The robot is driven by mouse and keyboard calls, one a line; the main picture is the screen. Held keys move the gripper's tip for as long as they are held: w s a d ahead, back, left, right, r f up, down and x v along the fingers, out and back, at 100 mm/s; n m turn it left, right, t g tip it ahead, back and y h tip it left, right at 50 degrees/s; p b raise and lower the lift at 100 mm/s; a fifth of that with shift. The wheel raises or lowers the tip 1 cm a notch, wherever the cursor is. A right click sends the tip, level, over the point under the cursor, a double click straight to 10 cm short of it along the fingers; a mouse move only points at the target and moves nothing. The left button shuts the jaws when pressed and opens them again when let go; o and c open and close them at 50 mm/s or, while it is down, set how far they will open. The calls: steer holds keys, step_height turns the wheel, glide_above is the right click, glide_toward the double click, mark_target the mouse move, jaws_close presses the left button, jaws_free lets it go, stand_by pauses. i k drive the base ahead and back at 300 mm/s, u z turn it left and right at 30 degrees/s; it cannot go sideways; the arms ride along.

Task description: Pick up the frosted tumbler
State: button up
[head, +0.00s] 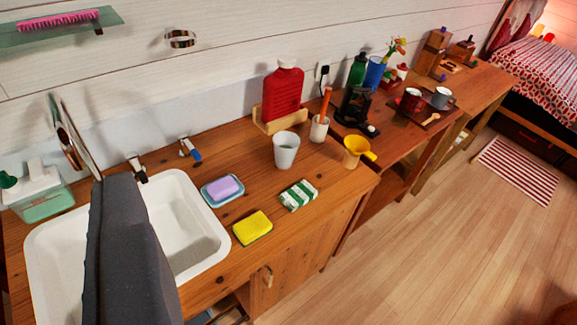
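The frosted tumbler (286,152) looks like a pale, whitish cup, standing upright on the wooden counter (215,285) right of the sink. Its mouth faces up and nothing touches it. A dark grey part of mine (125,255) rises from the bottom edge at left, in front of the sink. It is well to the left of the tumbler and apart from it. No separate fingertips can be made out on it, so I cannot see whether my gripper is open or shut.
Close around the tumbler are a red bottle (283,92) in a wooden holder, a white cup (319,128) with an orange-handled item, a yellow cup (356,152) and a green-striped packet (298,195). A yellow sponge (252,228) and soap dish (222,190) lie nearer the sink (205,235).

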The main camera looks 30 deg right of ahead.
mark_target(286, 143)
steer(key=z, duration=0.45)
steer(key=i, duration=1.05)
steer(key=u, duration=0.2)
